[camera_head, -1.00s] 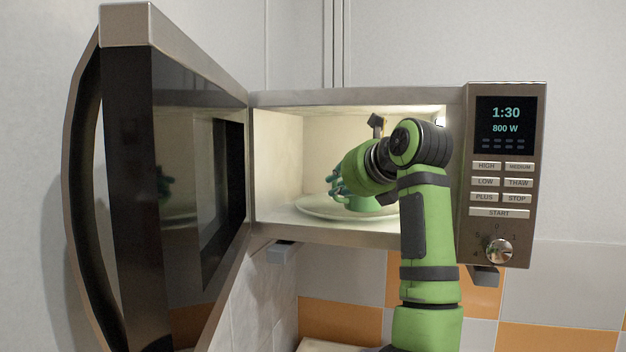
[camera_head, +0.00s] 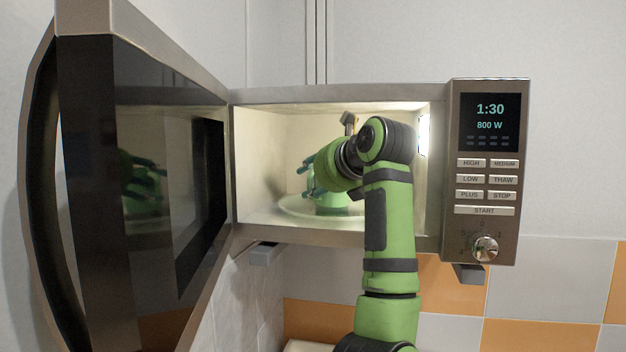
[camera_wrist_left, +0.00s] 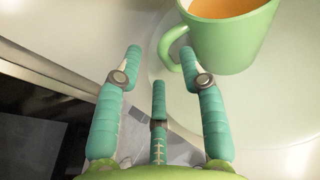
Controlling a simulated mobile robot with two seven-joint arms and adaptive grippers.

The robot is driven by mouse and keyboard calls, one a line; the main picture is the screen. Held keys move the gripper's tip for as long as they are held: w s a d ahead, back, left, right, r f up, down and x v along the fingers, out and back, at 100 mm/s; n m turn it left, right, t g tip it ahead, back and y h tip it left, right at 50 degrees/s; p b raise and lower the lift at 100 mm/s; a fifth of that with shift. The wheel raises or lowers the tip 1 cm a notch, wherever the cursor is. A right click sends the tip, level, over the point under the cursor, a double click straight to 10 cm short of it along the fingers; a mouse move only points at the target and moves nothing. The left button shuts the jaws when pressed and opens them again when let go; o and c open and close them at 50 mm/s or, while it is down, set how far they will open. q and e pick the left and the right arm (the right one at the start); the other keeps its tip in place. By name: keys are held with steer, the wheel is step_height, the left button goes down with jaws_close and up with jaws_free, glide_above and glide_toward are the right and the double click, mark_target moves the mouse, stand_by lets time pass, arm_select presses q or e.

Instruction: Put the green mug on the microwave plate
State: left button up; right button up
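The green mug (camera_head: 333,201) stands upright on the pale microwave plate (camera_head: 290,208) inside the open microwave, partly hidden by my arm. In the left wrist view the mug (camera_wrist_left: 232,38) shows an orange inside, with its handle towards my fingers. The plate (camera_wrist_left: 155,45) shows under it. My left gripper (camera_head: 308,178) is inside the cavity at the mug. In the wrist view my left gripper (camera_wrist_left: 160,58) is open and empty, its fingers spread. One fingertip is close to the handle; I cannot tell whether they touch. My right gripper is not in view.
The microwave door (camera_head: 140,180) stands wide open on the left and mirrors my gripper. The control panel (camera_head: 487,170) is on the right. The cavity's side walls and ceiling are close around my arm. Some cavity floor is bare on the left.

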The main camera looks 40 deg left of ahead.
arm_select(q)
steer(key=shift+a+f, duration=0.1)
steer(key=shift+a, duration=0.2)
steer(key=shift+w+a+f, duration=0.1)
steer(key=shift+w+a, duration=0.1)
steer(key=shift+a, duration=0.05)
steer(key=shift+f+b, duration=0.1)
steer(key=shift+b, duration=0.25)
steer(key=shift+b+v, duration=1.1)
steer(key=shift+v, duration=0.1)
steer(key=s+d+b, duration=0.4)
steer(key=d, duration=0.8)
steer(key=shift+r, duration=0.35)
steer(key=shift+s, duration=0.1)
